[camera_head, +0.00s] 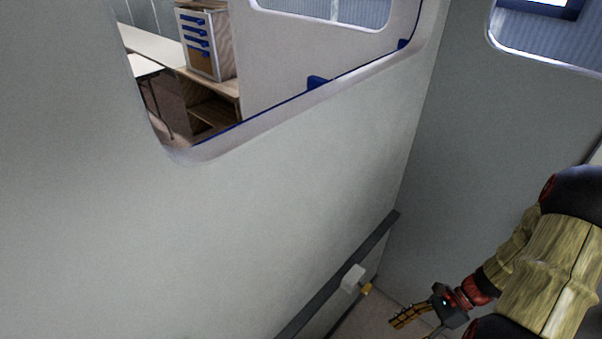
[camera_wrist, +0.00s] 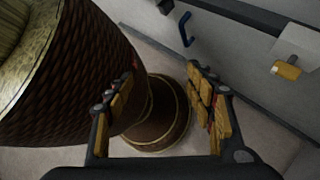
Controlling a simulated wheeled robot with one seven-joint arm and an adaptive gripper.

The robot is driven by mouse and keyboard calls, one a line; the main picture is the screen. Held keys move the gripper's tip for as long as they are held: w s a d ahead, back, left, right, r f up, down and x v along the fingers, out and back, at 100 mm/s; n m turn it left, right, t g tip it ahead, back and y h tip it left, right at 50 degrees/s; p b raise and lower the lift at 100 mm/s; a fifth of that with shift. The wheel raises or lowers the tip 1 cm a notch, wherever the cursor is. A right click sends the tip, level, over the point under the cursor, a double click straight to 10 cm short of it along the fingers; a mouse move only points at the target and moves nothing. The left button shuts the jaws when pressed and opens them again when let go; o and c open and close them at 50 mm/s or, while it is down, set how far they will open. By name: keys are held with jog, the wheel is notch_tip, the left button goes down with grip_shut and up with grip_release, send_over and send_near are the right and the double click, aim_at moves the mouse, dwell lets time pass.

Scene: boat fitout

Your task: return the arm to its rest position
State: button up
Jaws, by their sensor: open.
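My arm (camera_head: 545,265) comes in from the right edge of the head view and reaches down and left, low beside the grey wall. My gripper (camera_head: 400,318) is at its end near the bottom of that view, pointing left. In the wrist view my gripper (camera_wrist: 166,85) shows two fingers with wood-like pads spread wide apart. No object is held between the pads. Large dark brown rounded forms with pale gold edges show behind and left of the fingers; they look like parts of my own body, but I cannot be sure.
A blue hook (camera_wrist: 185,28) shows in the wrist view. Walls close in left and right. A drawer cabinet (camera_head: 205,45) stands beyond the opening.

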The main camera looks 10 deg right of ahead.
jog(key=w+a+r+n+h, duration=0.25)
jog(key=r+n+h, duration=0.55)
jog(key=r+n, duration=0.75)
jog(key=a+r+n+t+h, duration=0.1)
jog(key=a+r+n+t, duration=0.1)
jog(key=a+r, duration=0.4)
jog(key=s+a+r+n+t, duration=0.1)
jog(key=a+r+n+t, duration=0.2)
jog(key=r, duration=0.9)
jog(key=a+t, duration=0.1)
jog(key=a, duration=0.2)
jog(key=shift+s+a+n+t+h, duration=0.25)
jog(key=shift+a+n+t+h, duration=0.05)
jog(key=shift+a+n+h, duration=0.1)
